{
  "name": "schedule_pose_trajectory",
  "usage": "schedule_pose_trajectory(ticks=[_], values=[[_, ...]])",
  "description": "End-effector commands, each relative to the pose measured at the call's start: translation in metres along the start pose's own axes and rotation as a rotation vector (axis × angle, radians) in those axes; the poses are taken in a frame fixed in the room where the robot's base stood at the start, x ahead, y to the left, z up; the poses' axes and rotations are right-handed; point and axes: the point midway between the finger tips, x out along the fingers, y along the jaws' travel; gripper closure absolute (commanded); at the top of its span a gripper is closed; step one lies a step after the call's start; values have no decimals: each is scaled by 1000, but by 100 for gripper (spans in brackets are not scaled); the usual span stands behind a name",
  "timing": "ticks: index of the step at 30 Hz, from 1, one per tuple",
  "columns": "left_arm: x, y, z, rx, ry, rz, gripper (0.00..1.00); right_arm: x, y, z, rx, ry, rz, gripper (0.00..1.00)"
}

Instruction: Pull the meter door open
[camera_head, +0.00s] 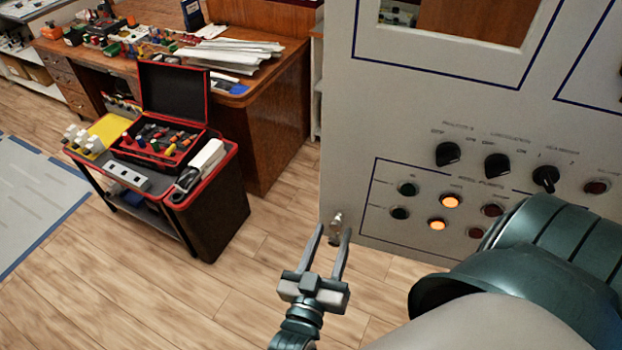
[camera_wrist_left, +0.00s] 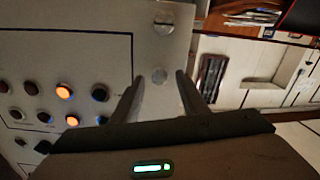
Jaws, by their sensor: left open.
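The meter door is a pale grey panel (camera_head: 400,115) with a window at its top and blue outlines. A small metal knob (camera_head: 336,222) is at its lower left edge. My left gripper (camera_head: 333,230) is open, its two fingertips on either side of the knob in the head view. My right gripper is not in view.
The panel carries black rotary switches (camera_head: 448,154) and lit orange lamps (camera_head: 450,201). A teal arm link of mine covers its lower right. A tool cart (camera_head: 222,205) and a wooden desk (camera_head: 275,145) stand to the left. The wooden floor (camera_head: 255,285) between is clear.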

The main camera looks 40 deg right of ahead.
Motion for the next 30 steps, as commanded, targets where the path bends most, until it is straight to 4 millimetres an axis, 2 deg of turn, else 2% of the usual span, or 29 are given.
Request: schedule_pose_trajectory(ticks=[8,21,25,30], values=[[-48,0,4,-1,1,0,60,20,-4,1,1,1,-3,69],[-133,0,3,-1,0,0,60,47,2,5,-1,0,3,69],[-148,0,2,-1,1,0,60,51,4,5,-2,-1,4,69],[-157,0,0,0,1,0,60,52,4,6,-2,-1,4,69]])
